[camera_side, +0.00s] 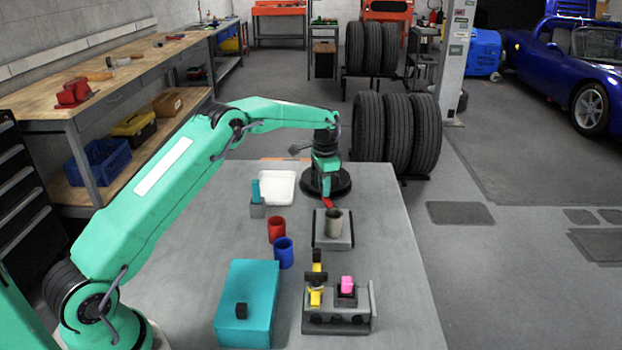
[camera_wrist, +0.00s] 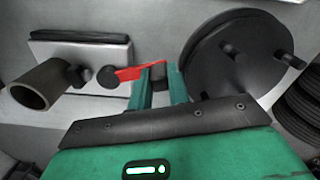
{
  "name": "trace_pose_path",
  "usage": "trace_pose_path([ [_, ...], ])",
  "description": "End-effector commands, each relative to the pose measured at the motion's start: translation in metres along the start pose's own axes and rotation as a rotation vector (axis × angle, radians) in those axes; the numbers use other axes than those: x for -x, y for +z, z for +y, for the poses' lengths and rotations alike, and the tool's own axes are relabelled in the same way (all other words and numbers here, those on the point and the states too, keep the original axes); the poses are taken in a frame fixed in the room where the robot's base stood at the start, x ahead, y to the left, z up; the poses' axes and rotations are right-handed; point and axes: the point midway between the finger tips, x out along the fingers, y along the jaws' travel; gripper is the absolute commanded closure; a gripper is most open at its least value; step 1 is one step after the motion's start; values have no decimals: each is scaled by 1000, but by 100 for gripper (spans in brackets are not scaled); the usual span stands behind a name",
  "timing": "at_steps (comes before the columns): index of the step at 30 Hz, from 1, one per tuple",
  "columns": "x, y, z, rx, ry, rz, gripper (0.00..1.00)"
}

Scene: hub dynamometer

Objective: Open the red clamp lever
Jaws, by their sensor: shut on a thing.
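The red clamp lever (camera_side: 328,202) shows as a small red piece at the back of a grey block (camera_side: 322,243) that carries an upright grey-brown tube (camera_side: 334,222). In the wrist view the red lever (camera_wrist: 128,73) runs from a dark round pivot (camera_wrist: 108,77) to between the fingers of my gripper (camera_wrist: 160,76). My gripper (camera_side: 326,196) points down and is shut on the lever's free end. The tube (camera_wrist: 40,84) also shows in the wrist view, left of the lever. The lever's tip is partly hidden by the fingers.
A black studded disc (camera_side: 343,187) is close beside my gripper. A white tray (camera_side: 278,187), red cup (camera_side: 277,229), blue cup (camera_side: 284,253), teal box (camera_side: 247,303) and grey rack (camera_side: 338,321) stand on the table. The right side of the table (camera_side: 390,230) is clear.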

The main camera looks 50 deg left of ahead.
Motion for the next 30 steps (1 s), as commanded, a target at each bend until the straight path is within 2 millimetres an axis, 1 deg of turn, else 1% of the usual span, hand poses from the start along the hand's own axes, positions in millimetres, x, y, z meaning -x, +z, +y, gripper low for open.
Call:
trace_pose_path([
  [5, 1, 6, 0, 84, 0, -1, 100],
  [11, 2, 18, 2, 231, 0, 0, 100],
  [20, 2, 37, 10, 509, 0, 0, 100],
  [30, 2, 55, 25, 830, 0, 1, 100],
])
